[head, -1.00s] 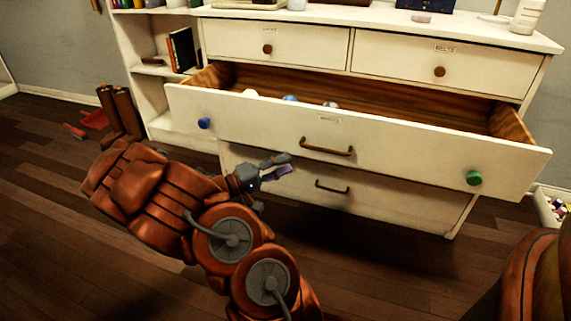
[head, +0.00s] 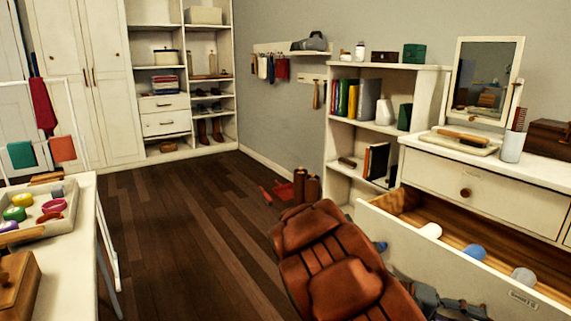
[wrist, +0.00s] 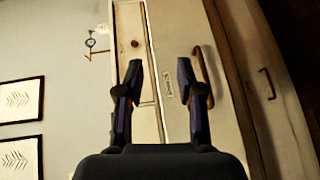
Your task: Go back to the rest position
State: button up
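My gripper (wrist: 156,80) is open in the wrist view, with its two fingers apart and nothing between them. The open drawer (head: 400,240) is pulled out of the dresser (head: 430,172). A white roll (head: 430,230), a blue roll (head: 477,252) and a pale grey roll (head: 523,276) lie in it.
A white table (head: 75,260) holding a tray (head: 42,217) stands at the left. The wooden floor (head: 190,220) between is open.

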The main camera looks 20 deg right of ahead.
jog(key=s+a+r+n+t+y+p, duration=0.3)
jog(key=a+r+y+p, duration=0.3)
jog(key=a+r+p, duration=1)
jog(key=s+a+r+n+t+y+p, duration=0.3)
jog(key=a+r+n+t+y+p, duration=0.2)
jog(key=a+r+p, duration=1.1)
jog(key=shift+s+a+n+t+y, duration=0.3)
jog(key=shift+a+n+t+y, duration=0.15)
jog(key=shift+n+t, duration=0.3)
jog(key=shift+d, duration=0.1)
